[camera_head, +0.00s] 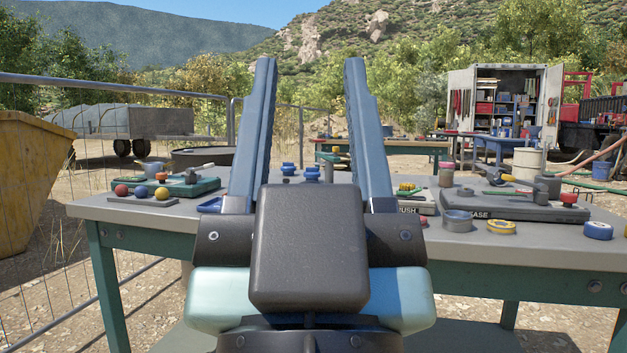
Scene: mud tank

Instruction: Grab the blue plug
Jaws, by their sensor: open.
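My gripper (310,64) is open and empty. Its two long blue-grey fingers point up in the picture, with a wide gap between them. Through that gap I see a small blue plug-like piece (312,174) standing on the grey workbench (560,250). A second, similar blue piece (287,169) stands just left of it. I cannot tell which is the blue plug. Both appear beyond the gripper's body, and neither is touched. My gripper's dark body hides the middle of the bench.
On the bench's left is a green case (190,186) with coloured balls in front. On its right are a dark case (500,206), a grey cup (457,220), a yellow roll (501,228) and a blue-and-white round piece (598,230). A wire fence (110,87) runs at the left.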

